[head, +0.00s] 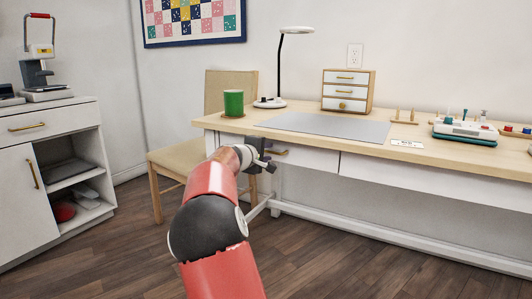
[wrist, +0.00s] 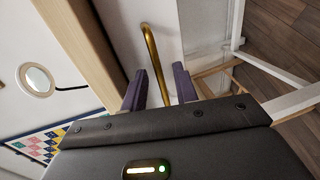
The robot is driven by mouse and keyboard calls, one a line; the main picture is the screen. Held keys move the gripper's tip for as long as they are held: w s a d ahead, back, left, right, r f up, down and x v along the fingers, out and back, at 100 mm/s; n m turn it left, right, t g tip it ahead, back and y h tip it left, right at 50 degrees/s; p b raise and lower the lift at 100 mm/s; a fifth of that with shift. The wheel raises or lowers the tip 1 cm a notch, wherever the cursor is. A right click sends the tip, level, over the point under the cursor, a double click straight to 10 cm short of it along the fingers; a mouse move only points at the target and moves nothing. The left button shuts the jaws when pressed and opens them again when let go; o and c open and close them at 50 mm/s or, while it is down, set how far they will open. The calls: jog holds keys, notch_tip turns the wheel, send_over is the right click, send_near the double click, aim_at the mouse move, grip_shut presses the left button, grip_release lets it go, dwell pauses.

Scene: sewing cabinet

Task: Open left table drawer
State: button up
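The white left drawer (head: 318,158) sits under the wooden table top (head: 225,125) and looks shut. Its brass bar handle (head: 281,152) is partly hidden behind my gripper (head: 266,158) in the head view. In the wrist view the handle (wrist: 151,52) runs down from the top, and its lower end lies between the two dark fingers of my gripper (wrist: 159,88). The fingers are apart, one on each side of the bar in the picture. I see no clear contact, and the exact depth is hard to tell.
A second drawer front (head: 420,178) is to the right. A wooden chair (head: 180,160) stands at the table's left end, close to my arm. The floor (head: 340,265) in front is clear.

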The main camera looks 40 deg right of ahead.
grip_shut()
jog(key=shift+a, duration=0.15)
